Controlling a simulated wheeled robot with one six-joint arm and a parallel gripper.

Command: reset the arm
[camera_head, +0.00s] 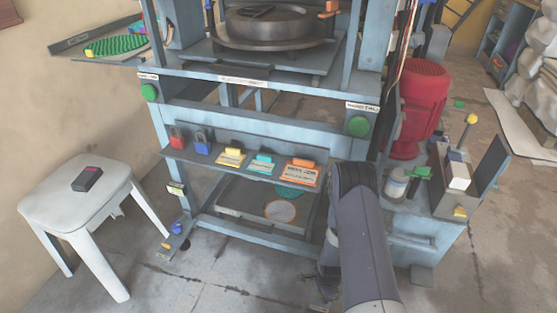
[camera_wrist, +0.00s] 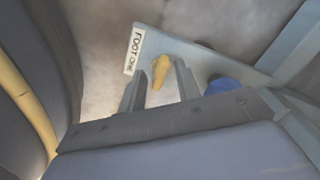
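My arm (camera_head: 362,240) reaches down in front of the press at lower right in the head view. My gripper is mostly hidden behind it there. In the wrist view my gripper (camera_wrist: 160,88) shows two grey fingers standing apart, with nothing visibly held. A yellow knob (camera_wrist: 160,68) shows between the fingertips, on a pale blue bar labelled FOOT with small further lettering (camera_wrist: 135,52). I cannot tell whether the fingers touch the knob. A blue knob (camera_wrist: 224,87) is right of the fingers, partly hidden by my gripper body.
The press frame (camera_head: 250,130) stands close to my arm, with a shelf of padlocks and tags (camera_head: 240,165). A red motor (camera_head: 422,105) and side unit (camera_head: 455,180) are at right. A white stool (camera_head: 85,205) with a dark device (camera_head: 87,179) is at left.

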